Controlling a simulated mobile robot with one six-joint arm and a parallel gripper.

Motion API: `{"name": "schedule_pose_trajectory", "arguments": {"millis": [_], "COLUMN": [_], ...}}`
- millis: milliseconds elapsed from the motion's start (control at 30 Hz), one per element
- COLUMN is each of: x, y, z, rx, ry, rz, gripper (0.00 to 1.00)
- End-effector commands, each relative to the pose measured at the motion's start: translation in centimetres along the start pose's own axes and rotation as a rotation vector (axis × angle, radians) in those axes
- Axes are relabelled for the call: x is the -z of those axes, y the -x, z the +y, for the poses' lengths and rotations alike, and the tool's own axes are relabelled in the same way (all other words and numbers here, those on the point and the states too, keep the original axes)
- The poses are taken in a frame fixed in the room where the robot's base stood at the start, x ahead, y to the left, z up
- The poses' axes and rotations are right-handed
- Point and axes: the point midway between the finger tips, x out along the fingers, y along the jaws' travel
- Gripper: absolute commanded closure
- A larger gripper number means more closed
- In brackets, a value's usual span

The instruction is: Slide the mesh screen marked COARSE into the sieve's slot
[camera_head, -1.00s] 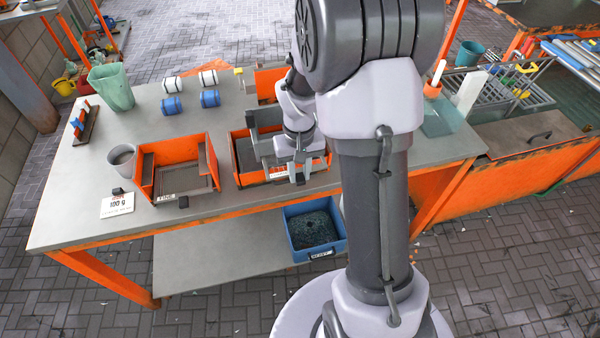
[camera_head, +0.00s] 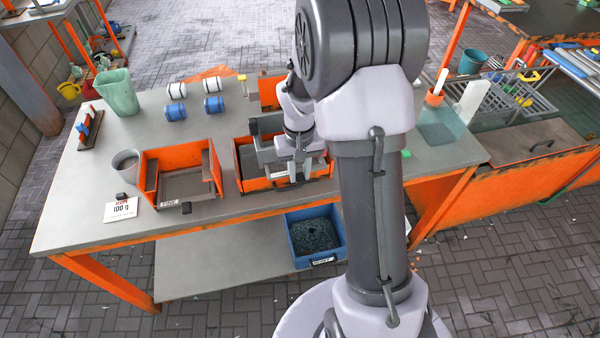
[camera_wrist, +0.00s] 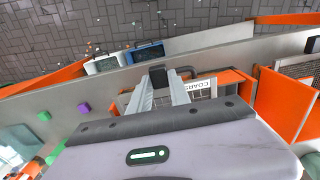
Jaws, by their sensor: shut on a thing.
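My gripper (camera_head: 298,172) is low over the right-hand orange frame (camera_head: 243,181) on the grey table. In the wrist view, its fingers (camera_wrist: 165,84) are closed around a dark tab (camera_wrist: 157,76). A white label reading COARSE (camera_wrist: 203,87) lies beside the fingers, on the orange-edged screen. My gripper and arm hide much of this screen in the head view, and I cannot tell how far it sits in a slot.
A grey cup (camera_head: 126,166) and a white card marked 100 g (camera_head: 120,209) stand left. A green bucket (camera_head: 117,92) and several blue and white cylinders (camera_head: 213,104) are behind. A blue bin (camera_head: 316,233) is on the lower shelf.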

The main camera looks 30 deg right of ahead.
Motion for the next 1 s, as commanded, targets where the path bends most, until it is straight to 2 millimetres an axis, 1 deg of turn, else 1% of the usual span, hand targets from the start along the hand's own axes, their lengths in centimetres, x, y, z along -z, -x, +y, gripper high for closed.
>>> {"name": "schedule_pose_trajectory", "arguments": {"millis": [1000], "x": [2.6], "y": [0.1], "z": [0.0], "rx": [0.000], "ry": [0.001], "rz": [0.001], "gripper": [1.00]}}
